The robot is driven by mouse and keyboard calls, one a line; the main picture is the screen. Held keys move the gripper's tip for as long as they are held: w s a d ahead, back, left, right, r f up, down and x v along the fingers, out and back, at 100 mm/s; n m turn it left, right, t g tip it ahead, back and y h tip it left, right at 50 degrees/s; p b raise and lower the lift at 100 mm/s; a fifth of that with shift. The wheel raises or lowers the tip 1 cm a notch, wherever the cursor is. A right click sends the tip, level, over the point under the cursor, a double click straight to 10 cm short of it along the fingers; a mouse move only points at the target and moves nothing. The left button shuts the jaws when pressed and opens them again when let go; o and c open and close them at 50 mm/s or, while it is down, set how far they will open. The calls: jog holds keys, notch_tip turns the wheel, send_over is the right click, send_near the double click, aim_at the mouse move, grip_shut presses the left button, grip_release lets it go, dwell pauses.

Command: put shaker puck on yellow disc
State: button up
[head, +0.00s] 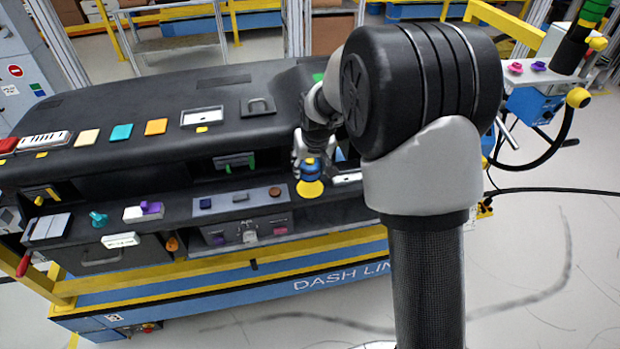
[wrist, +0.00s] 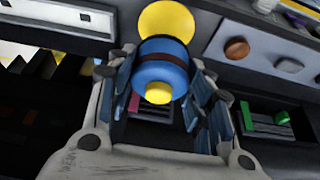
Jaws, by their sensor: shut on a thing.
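The shaker puck (wrist: 160,75) is a blue cylinder with a dark band and a yellow knob. My gripper (wrist: 160,85) is shut on it, with a finger on each side in the wrist view. In the head view my gripper (head: 309,160) holds the puck (head: 310,170) just above or at the yellow disc. The yellow disc (head: 310,188) lies on the dashboard's lower ledge and shows beyond the puck in the wrist view (wrist: 166,18). I cannot tell whether the puck touches the disc.
A brown round knob (head: 275,191) and small switches stand left of the disc on the ledge. A white-framed slot (head: 347,178) lies to its right. A recess with a green handle (head: 234,162) is behind to the left. The dashboard top (head: 270,80) overhangs the ledge.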

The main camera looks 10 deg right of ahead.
aim_at(310, 176)
jog(key=shift+f+b, duration=0.45)
jog(key=shift+f, duration=1.7)
jog(key=shift+f, duration=0.2)
jog(key=o, duration=1.4)
jog(key=shift+o, duration=0.2)
